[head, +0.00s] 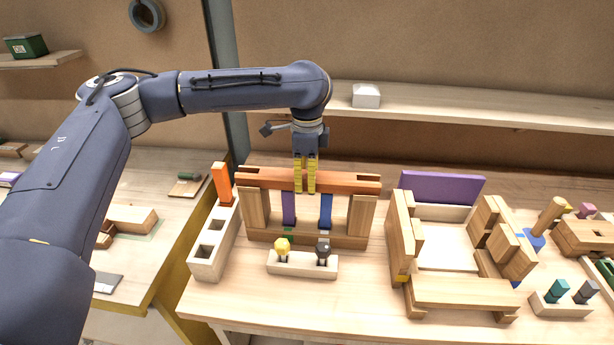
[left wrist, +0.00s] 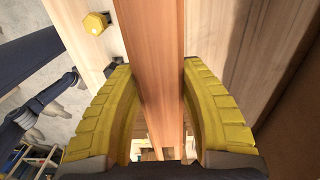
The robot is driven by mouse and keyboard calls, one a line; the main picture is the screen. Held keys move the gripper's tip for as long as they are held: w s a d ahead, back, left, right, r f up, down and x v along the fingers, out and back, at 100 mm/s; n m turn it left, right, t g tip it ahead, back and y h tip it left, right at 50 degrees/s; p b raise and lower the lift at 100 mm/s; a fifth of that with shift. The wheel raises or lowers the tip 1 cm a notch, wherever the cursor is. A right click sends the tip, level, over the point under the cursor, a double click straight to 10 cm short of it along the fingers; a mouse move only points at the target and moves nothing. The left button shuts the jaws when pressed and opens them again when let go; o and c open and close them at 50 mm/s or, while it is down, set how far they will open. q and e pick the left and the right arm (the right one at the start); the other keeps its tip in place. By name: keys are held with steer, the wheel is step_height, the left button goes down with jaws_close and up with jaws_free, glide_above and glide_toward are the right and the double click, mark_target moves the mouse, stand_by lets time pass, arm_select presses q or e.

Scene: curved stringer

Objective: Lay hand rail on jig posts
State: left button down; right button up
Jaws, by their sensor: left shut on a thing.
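The hand rail (head: 350,182) is a long reddish-brown bar. It lies level across the tops of the left jig post (head: 257,208) and the right jig post (head: 361,217), and seems to touch both. My left gripper (head: 305,186) has yellow fingers pointing down and is shut on the rail near its middle. In the left wrist view the rail (left wrist: 152,50) runs between the two yellow fingers (left wrist: 163,100). My right gripper is not in view.
A small block (head: 302,264) with yellow and black knobs stands in front of the jig. A pale holder (head: 212,245) with square holes and an orange bar (head: 222,184) is at left. A wooden frame assembly (head: 460,292) stands at right. A shelf (head: 450,105) runs behind.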

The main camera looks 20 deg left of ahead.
mark_target(307, 174)
arm_select(q)
steer(key=shift+f, duration=0.2)
steer(key=c, duration=0.7)
jaws_free()
steer(key=shift+c, duration=0.2)
step_height(307, 174, up, 12)
steer(key=shift+f, duration=0.1)
